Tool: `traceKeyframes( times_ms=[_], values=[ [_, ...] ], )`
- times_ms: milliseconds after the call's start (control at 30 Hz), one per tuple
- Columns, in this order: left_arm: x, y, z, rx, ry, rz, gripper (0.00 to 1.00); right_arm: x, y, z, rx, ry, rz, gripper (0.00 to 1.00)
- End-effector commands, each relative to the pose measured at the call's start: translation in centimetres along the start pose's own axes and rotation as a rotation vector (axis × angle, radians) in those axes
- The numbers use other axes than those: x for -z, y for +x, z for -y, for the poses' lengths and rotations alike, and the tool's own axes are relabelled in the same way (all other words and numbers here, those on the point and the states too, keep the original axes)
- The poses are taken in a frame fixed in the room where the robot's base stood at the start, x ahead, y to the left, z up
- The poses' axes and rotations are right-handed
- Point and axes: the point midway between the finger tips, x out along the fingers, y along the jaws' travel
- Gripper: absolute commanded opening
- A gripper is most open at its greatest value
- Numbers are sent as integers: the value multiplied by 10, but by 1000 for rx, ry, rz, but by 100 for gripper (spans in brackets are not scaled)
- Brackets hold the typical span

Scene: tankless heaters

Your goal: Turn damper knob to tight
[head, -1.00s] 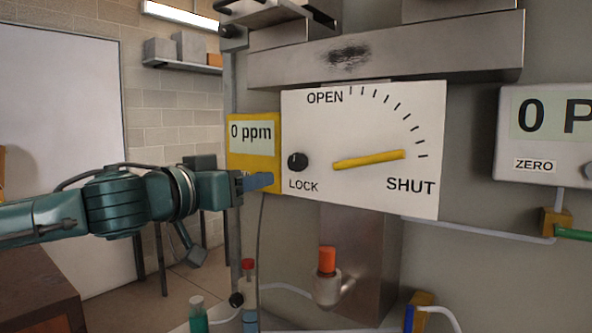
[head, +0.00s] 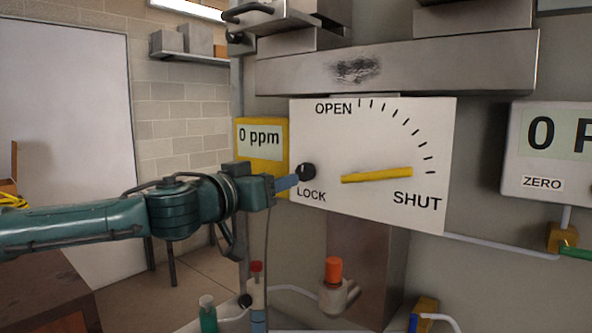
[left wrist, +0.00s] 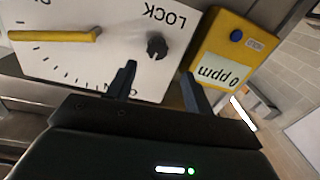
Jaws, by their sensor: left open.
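The black damper knob (head: 307,172) sits on the white damper plate (head: 375,135), just above the word LOCK. In the left wrist view the knob (left wrist: 156,47) shows ahead of the gap between my fingers, nearer the left finger in the picture. My left gripper (head: 288,182) is at the plate's left edge, its fingertips close to the knob; the head view does not settle whether they touch it. In the left wrist view its fingers (left wrist: 160,84) are apart with nothing between them. The yellow damper handle (head: 376,175) lies nearly level, pointing toward SHUT. My right gripper is not in view.
A yellow meter (head: 262,145) reading 0 ppm hangs just left of the plate, behind my gripper. Below stand an orange-capped valve (head: 333,270) and small bottles (head: 208,315). A white meter box (head: 550,150) is at the right.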

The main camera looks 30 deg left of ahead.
Motion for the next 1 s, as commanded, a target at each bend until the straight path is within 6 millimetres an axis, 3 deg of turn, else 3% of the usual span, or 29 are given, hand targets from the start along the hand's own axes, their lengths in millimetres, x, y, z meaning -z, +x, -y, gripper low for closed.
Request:
traceKeyframes(
  times_ms=[300, 700, 1000],
  values=[
    [-3, 19, -4, -11, 3, 7, 52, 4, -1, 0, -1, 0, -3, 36],
    [-2, 59, -3, -7, 5, 4, 52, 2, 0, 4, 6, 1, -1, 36],
    [-1, 70, -5, -11, 1, 2, 52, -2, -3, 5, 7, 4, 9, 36]
  ],
)
